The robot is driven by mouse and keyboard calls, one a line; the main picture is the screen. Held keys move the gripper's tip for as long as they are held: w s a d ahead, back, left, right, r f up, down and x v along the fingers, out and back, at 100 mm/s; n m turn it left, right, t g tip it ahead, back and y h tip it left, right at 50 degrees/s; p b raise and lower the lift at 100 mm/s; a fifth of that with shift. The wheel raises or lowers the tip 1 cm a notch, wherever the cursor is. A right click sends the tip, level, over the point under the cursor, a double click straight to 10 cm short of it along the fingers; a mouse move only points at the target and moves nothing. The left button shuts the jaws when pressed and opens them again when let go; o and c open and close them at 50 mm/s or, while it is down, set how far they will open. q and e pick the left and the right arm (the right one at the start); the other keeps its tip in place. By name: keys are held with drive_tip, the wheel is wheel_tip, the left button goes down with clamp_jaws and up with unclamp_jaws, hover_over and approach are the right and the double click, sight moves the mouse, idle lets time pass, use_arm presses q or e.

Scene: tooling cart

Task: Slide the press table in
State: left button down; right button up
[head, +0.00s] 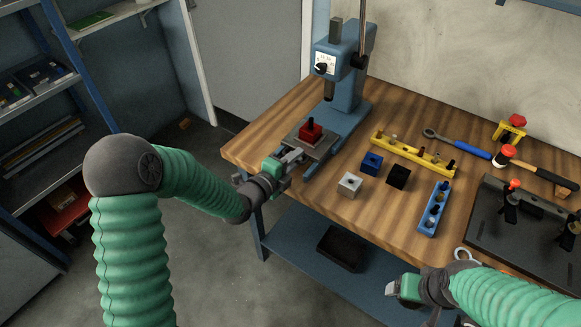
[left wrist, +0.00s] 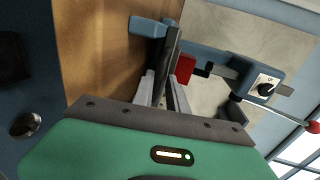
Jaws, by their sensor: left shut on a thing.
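The blue press (head: 345,75) stands at the back left of the wooden bench. Its grey press table (head: 322,146) sits low at the front of the press base, with a red block (head: 311,131) with a dark top on it. The block is forward of the ram, not directly under it. My left gripper (head: 293,157) is shut on the table's near left edge. The left wrist view shows the fingers (left wrist: 168,92) on the grey plate (left wrist: 173,55), the red block (left wrist: 187,68) beside it. My right gripper (head: 398,288) is low at the bench's front edge, its jaw opening unclear.
Grey, blue and black blocks (head: 371,163) lie right of the press. Shelving stands at left.

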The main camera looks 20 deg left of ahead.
use_arm(q)
drive_tip(key=shift+s+a+f, duration=0.25)
drive_tip(key=shift+a+f, duration=0.15)
drive_tip(key=shift+f, duration=0.05)
drive_tip(key=c, duration=1.6)
unclamp_jaws()
drive_tip(key=shift+o, duration=0.4)
drive_tip(key=shift+w+a, duration=0.1)
drive_tip(key=shift+w, duration=0.05)
drive_tip(key=p+v, duration=1.1)
drive_tip(key=v, duration=0.5)
drive_tip(key=shift+s+r, duration=0.2)
drive_tip(key=shift+s, duration=0.15)
